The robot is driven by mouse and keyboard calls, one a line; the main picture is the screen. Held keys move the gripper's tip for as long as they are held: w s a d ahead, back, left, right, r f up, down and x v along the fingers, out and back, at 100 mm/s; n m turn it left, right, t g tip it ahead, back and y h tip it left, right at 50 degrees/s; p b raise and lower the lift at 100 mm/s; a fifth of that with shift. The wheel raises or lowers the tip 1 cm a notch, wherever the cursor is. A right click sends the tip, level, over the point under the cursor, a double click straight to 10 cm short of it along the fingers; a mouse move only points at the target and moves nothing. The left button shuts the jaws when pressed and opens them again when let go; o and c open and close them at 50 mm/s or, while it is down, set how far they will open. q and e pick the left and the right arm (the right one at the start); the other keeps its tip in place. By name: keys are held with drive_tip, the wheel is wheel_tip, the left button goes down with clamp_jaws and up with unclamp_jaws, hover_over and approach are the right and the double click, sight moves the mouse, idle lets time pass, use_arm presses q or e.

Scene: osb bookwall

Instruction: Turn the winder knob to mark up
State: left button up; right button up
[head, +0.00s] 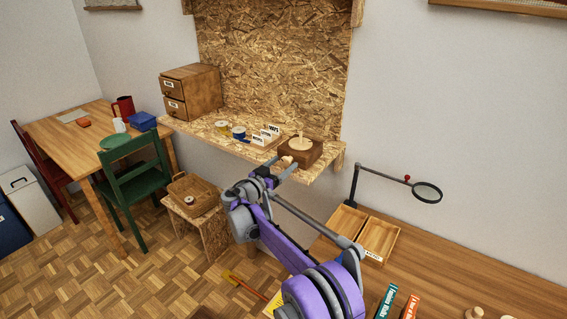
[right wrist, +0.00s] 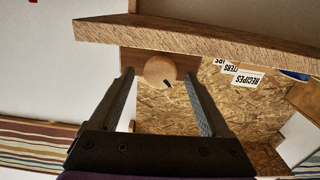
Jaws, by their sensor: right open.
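The winder is a dark brown wooden box (head: 309,153) with a pale round disc and a peg on top, at the right end of the chipboard shelf. Its pale round knob (head: 287,159) is on the front face. In the right wrist view, which is upside down, the knob (right wrist: 154,69) shows a dark mark toward the picture's lower right. My right gripper (head: 279,167) is open in front of the box. In the wrist view its fingertips (right wrist: 159,75) appear on either side of the knob, with gaps; their depth is unclear. My left gripper is out of view.
A magnifier (head: 428,192) on an arm rises over the desk (head: 440,262) at right. Trays (head: 379,237) lie below it.

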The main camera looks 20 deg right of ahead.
drive_tip(key=shift+w+d, duration=0.3)
drive_tip(key=shift+d, duration=0.05)
drive_tip(key=shift+c, duration=0.2)
clamp_jaws()
drive_tip(key=n+p, duration=0.1)
drive_tip(key=n, duration=0.2)
drive_tip(key=shift+n, duration=0.3)
drive_tip(key=shift+a+f+n, duration=0.1)
drive_tip(key=shift+n, duration=1.6)
